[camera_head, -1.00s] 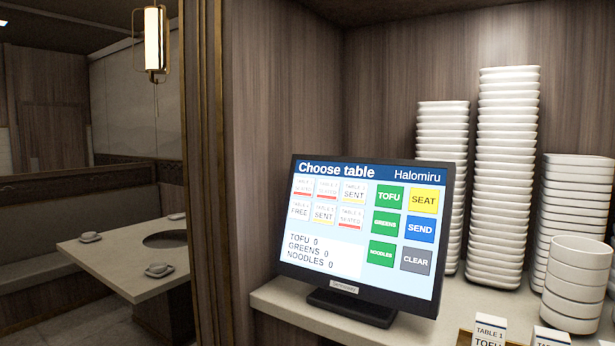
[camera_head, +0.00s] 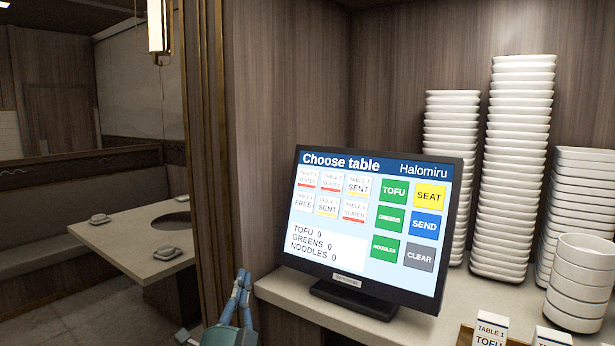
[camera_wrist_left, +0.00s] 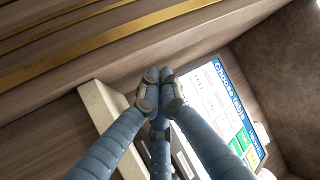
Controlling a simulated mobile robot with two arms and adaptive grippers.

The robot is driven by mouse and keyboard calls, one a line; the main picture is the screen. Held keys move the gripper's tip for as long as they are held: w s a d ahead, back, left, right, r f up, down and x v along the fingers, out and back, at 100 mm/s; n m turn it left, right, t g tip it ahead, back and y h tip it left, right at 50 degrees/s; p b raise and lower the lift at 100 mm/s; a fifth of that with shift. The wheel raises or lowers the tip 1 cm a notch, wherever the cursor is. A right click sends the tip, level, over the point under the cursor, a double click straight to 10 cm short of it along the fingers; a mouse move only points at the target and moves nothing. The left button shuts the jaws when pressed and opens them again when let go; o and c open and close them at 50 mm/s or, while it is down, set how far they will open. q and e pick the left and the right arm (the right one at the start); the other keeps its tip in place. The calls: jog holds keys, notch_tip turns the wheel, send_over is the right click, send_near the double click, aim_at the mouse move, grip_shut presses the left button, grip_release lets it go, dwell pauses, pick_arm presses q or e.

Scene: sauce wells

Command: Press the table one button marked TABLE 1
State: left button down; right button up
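The touch screen (camera_head: 375,215) stands on the counter, headed "Choose table". The TABLE 1 button (camera_head: 308,179) is the small white tile at its upper left, with small print that seems to read SEATED and a red line. My left gripper (camera_head: 243,273) shows in blue-grey at the bottom, left of the screen and lower than the button, clear of it in the picture. In the left wrist view its fingertips (camera_wrist_left: 160,77) meet with nothing between them, and the tilted screen (camera_wrist_left: 222,108) shows beyond, partly hidden by a finger. My right gripper is not in view.
Tall stacks of white dishes (camera_head: 516,160) and bowls (camera_head: 580,282) stand right of the screen. Small cards marked TABLE 1 (camera_head: 489,328) stand at the counter's front. A wooden post (camera_head: 208,150) stands left of the screen, with a dining table (camera_head: 125,240) beyond.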

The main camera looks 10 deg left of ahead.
aim_at(308, 179)
pick_arm(q)
jog(key=w+d+r+m+h, duration=0.2)
jog(key=r+m+h, duration=0.1)
jog(key=r+m, duration=0.3)
jog(key=w+d+r+m+h+p, duration=0.1)
jog(key=w+d+r+m+h, duration=0.1)
jog(key=r+m, duration=0.4)
jog(key=w+d+r+m+h+p, duration=0.1)
jog(key=r+m+h, duration=0.3)
jog(key=r, duration=0.7)
jog(key=w+d+m, duration=0.1)
jog(key=m, duration=0.1)
jog(key=shift+m+t, duration=0.4)
jog(key=shift+h, duration=0.4)
jog(key=w+d+f+b, duration=0.2)
jog(key=w+d+b, duration=0.1)
jog(key=w, duration=0.5)
jog(key=shift+f+b, duration=0.25)
jog(key=shift+b, duration=0.45)
